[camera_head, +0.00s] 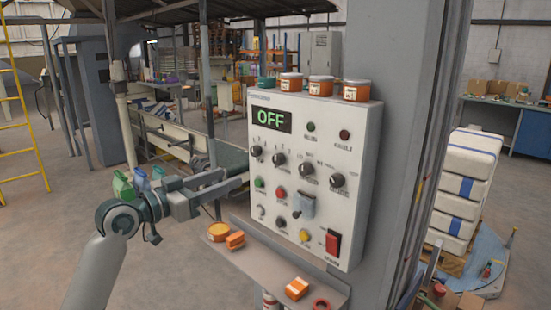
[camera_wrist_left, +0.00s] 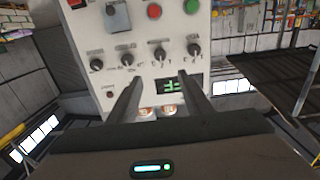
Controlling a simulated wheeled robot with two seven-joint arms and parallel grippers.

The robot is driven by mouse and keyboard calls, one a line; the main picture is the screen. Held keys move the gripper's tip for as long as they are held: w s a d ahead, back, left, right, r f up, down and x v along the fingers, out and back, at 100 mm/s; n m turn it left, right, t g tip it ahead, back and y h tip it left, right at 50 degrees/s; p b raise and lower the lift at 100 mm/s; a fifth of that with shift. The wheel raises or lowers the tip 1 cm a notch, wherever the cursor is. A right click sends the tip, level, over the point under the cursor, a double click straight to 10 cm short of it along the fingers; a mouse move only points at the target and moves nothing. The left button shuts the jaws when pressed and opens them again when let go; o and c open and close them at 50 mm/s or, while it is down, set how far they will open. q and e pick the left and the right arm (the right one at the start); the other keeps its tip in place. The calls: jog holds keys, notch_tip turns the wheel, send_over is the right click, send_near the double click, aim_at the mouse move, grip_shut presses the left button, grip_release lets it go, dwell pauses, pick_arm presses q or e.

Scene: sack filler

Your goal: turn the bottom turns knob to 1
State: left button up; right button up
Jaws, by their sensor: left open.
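The grey control panel (camera_head: 300,190) has a row of black knobs below a display reading OFF (camera_head: 271,119). The knobs are the far left one (camera_head: 256,151), the second (camera_head: 279,159), the third (camera_head: 307,168) and the far right one (camera_head: 337,180). Their labels are too small to read, so I cannot tell which is the bottom turns knob. My left gripper (camera_head: 236,179) is open and empty in front of the panel's left side. The left wrist view shows the panel upside down, with the knob row (camera_wrist_left: 160,54) beyond the open fingers (camera_wrist_left: 160,83). My right gripper is out of view.
Orange jars (camera_head: 321,86) stand on top of the panel. A covered switch (camera_head: 303,205), round buttons and a red rocker switch (camera_head: 333,242) sit below the knobs. A shelf (camera_head: 270,265) with orange items juts out underneath. A grey column (camera_head: 390,120) stands behind.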

aim_at(275, 160)
pick_arm(q)
jog(key=shift+w, duration=0.1)
jog(key=b+x, duration=0.1)
jog(key=x, duration=1.6)
jog(key=shift+w+d+f+b, duration=0.1)
jog(key=shift+d+f+b, duration=0.1)
jog(key=shift+b, duration=0.2)
jog(key=shift+a, duration=0.1)
jog(key=c, duration=1.1)
